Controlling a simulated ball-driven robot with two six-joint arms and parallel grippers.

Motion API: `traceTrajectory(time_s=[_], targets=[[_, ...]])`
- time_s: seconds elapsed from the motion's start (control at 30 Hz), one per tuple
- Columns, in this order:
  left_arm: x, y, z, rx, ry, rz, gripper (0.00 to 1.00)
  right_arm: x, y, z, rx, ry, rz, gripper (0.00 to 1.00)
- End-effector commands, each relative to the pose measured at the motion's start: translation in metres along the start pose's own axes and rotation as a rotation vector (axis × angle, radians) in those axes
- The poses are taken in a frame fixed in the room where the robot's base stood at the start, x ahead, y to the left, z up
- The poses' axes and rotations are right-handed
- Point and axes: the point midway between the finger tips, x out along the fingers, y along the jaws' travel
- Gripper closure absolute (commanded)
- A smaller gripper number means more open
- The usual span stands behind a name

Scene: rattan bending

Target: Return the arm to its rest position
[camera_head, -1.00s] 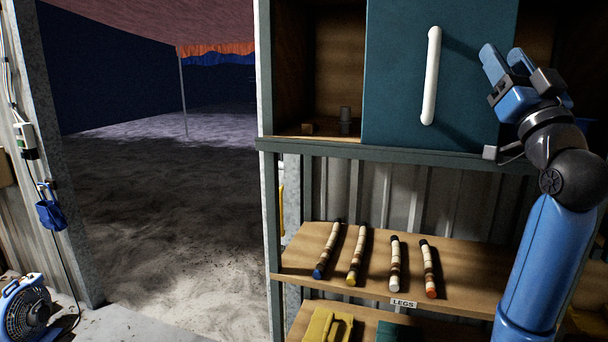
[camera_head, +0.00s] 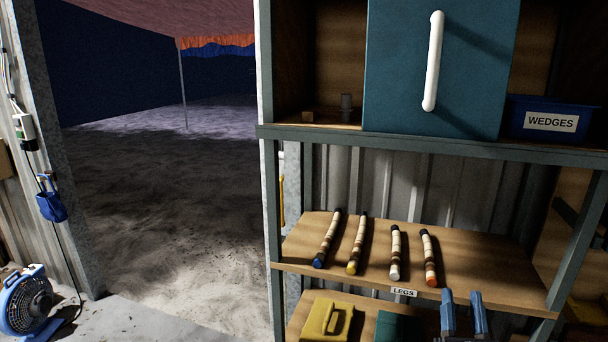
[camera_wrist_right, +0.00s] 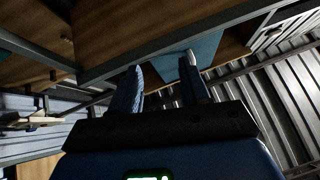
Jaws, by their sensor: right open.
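My right gripper (camera_head: 464,312) shows at the bottom edge of the head view, in front of the lower shelving. Its two blue fingers point up, stand apart and hold nothing. In the right wrist view the same gripper (camera_wrist_right: 166,90) has its fingers spread with a gap between them, below the underside of wooden shelving. The rest of my right arm is hidden below the head view's frame. My left gripper is not in view.
A teal door (camera_head: 398,90) with a white handle (camera_head: 433,62) fronts the upper shelf, beside a blue WEDGES bin (camera_head: 550,120). Several banded rods lie on the LEGS shelf (camera_head: 480,250). A yellow case (camera_head: 326,320) is below. A blue fan (camera_head: 26,303) stands at left.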

Motion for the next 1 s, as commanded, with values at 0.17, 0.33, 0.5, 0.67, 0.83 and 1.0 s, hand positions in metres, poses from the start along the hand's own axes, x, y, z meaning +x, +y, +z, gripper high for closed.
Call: traceTrajectory(time_s=[0.17,0.33,0.5,0.67,0.83,1.0], targets=[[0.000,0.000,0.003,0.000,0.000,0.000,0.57,-0.081,-0.009,0.026,-0.026,-0.107,-0.017,0.54],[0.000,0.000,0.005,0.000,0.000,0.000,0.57,-0.155,-0.017,0.041,-0.043,-0.231,-0.043,0.54],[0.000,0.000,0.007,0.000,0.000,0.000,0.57,-0.230,-0.022,0.052,-0.052,-0.400,-0.073,0.54],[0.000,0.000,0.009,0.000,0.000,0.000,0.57,-0.289,-0.024,0.055,-0.050,-0.546,-0.094,0.54],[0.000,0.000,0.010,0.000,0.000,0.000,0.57,-0.328,-0.024,0.055,-0.048,-0.644,-0.111,0.54],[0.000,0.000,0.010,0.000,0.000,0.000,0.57,-0.343,-0.025,0.054,-0.046,-0.680,-0.120,0.54]])
